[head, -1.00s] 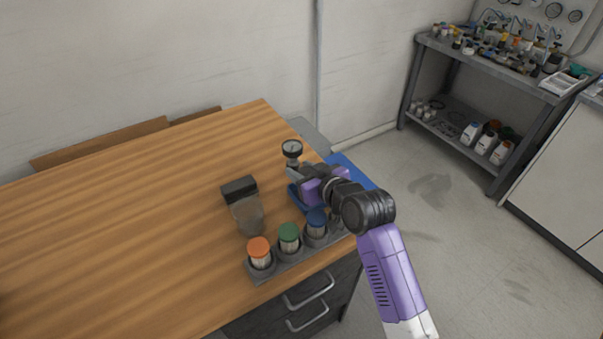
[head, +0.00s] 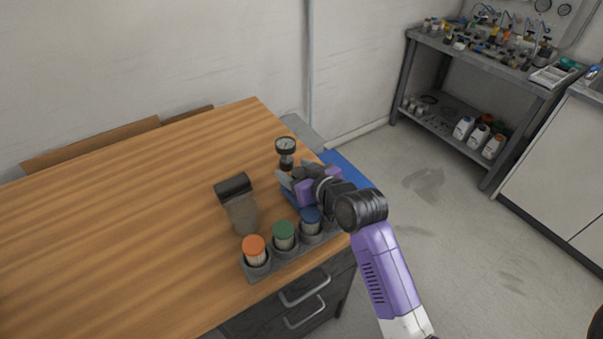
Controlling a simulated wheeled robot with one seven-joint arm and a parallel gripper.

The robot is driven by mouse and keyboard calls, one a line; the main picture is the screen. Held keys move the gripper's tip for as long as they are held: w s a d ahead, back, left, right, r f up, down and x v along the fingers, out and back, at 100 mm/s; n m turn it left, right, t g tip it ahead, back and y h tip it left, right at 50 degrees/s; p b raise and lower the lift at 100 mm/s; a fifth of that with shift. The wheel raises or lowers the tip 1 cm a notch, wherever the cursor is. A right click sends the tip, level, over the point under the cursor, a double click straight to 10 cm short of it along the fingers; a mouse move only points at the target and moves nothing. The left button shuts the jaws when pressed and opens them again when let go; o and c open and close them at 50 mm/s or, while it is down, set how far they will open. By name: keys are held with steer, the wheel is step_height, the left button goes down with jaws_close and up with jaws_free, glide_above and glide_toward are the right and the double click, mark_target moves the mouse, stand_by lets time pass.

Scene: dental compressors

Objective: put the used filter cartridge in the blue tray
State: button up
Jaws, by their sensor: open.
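A grimy grey-brown cartridge (head: 242,214) with a black end (head: 233,186) lies on the wooden bench, left of my gripper; it looks like the used filter cartridge. My gripper (head: 287,176) is open, its fingers pointing left over the right part of the bench, apart from the cartridge. Blue shows just under my gripper (head: 288,196), probably part of the blue tray, mostly hidden by the gripper and wrist. A larger blue surface (head: 346,169) shows behind my wrist at the bench's right edge; I cannot tell whether they are one thing.
A grey rack (head: 287,262) at the front right edge holds orange-, green- and blue-capped cartridges. A pressure gauge (head: 286,147) stands just behind my gripper. The left of the wooden bench (head: 110,230) is clear. A cluttered grey workbench (head: 485,60) stands across the floor.

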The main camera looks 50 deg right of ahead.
steer(key=shift+s+a+r, duration=0.1)
steer(key=shift+s+r, duration=0.1)
steer(key=shift+s, duration=0.2)
steer(key=v, duration=1.1)
steer(key=shift+b, duration=0.4)
steer(key=shift+s+a, duration=0.1)
